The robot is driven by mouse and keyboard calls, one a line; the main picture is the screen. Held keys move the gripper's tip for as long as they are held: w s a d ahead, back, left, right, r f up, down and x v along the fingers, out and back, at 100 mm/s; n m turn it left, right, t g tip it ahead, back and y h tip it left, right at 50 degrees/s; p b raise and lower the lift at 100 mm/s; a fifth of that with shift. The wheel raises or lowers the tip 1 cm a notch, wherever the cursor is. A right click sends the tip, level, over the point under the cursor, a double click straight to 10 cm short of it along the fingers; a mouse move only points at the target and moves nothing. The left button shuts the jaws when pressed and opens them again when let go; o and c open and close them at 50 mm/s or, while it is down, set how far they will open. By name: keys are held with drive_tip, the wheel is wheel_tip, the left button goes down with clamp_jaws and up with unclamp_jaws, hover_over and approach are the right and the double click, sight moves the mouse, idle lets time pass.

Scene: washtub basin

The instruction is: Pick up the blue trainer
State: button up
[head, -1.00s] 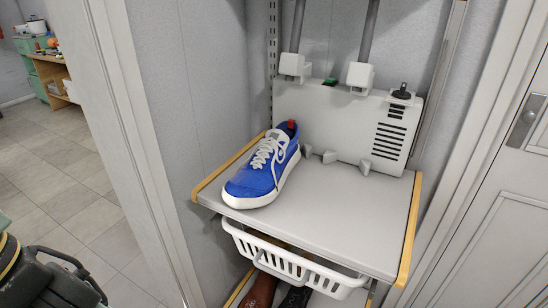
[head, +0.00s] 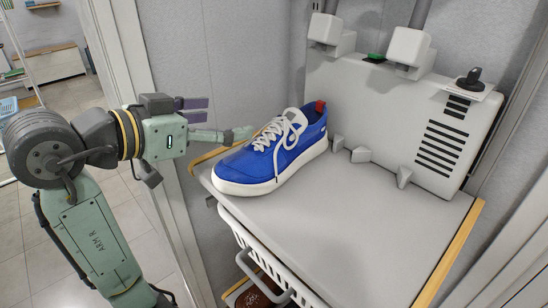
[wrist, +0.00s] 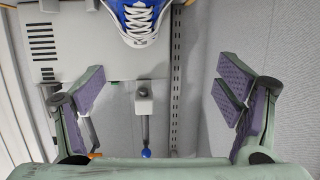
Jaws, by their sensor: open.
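The blue trainer (head: 272,155), with white laces, a white sole and a red heel tab, stands upright on the grey shelf (head: 335,225), near its left edge. My gripper (head: 225,120) is open and empty at the left of the trainer in the head view. One finger reaches towards the trainer's laces; I cannot tell whether it touches. In the wrist view, the trainer (wrist: 138,20) shows at the top edge, partly cut off, beyond the space between the open purple-padded fingers (wrist: 160,88).
A white unit (head: 400,120) with dark vent slots and small prongs stands at the back of the shelf. Grey panels close in behind and at the left. A white basket (head: 262,258) hangs under the shelf. The shelf's right part is bare.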

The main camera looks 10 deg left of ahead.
sight(270, 137)
drive_tip(key=shift+s+d+f+m+g, duration=0.3)
drive_tip(key=shift+d+f+g, duration=0.1)
drive_tip(key=shift+f, duration=0.25)
drive_tip(key=shift+s+d+f+m+g, duration=0.25)
drive_tip(key=shift+f+g, duration=0.15)
drive_tip(key=shift+f, duration=0.2)
drive_tip(key=x, duration=0.4)
drive_tip(key=shift+w+d+f, duration=0.15)
drive_tip(key=shift+w+d, duration=0.05)
drive_tip(key=shift+d, duration=0.05)
drive_tip(key=shift+d+p+x, duration=0.2)
drive_tip(key=shift+p+x, duration=0.6)
drive_tip(key=shift+x, duration=1.95)
drive_tip(key=shift+h, duration=0.3)
drive_tip(key=c, duration=1.6)
drive_tip(key=shift+o, duration=0.2)
drive_tip(key=shift+r, duration=0.25)
